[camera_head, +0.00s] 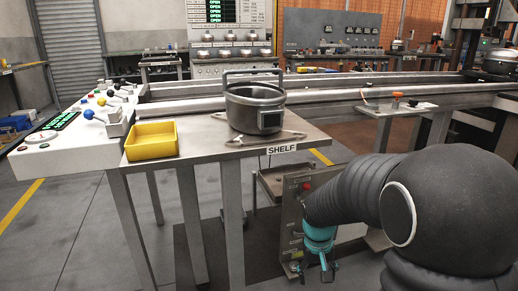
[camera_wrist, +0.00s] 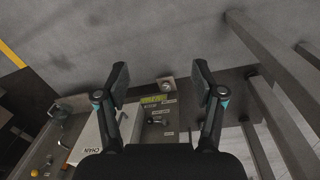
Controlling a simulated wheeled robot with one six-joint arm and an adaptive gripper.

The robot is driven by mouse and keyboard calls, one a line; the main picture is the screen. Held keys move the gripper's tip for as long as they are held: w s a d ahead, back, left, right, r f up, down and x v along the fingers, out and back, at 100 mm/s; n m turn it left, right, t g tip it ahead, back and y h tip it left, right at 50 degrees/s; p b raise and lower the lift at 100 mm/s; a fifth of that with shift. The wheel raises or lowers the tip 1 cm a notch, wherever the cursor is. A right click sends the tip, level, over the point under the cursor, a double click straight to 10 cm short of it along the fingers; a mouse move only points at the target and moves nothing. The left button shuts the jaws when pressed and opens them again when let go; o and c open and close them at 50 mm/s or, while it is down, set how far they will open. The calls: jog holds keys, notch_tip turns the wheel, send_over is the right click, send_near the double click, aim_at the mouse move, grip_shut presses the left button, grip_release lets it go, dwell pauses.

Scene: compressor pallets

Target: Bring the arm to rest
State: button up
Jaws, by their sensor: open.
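My arm (camera_head: 400,205) is bent on the right of the head view, its black sleeved links in the foreground. My gripper (camera_head: 327,272) hangs from a teal wrist low in front of a floor-level panel, to the right of the shelf table. In the wrist view my gripper (camera_wrist: 160,82) has its two dark fingers spread wide with nothing between them. The panel (camera_wrist: 152,120) lies beyond the fingers, with a white box, a green display and small knobs.
A grey pot (camera_head: 255,108) with a raised handle stands on the shelf table (camera_head: 215,145). A yellow tray (camera_head: 152,140) and a control console (camera_head: 75,135) are left of it. A rail (camera_head: 330,97) runs behind. The floor at left (camera_head: 70,240) is clear.

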jog(key=s+r+t+y+p, duration=0.1)
jog(key=s+r+t+p, duration=0.4)
jog(key=s+r, duration=1.4)
notch_tip(320, 180, up, 4)
jog(key=shift+s+d+r+p, duration=0.2)
jog(key=shift+s+p, duration=0.1)
jog(key=shift+p, duration=0.5)
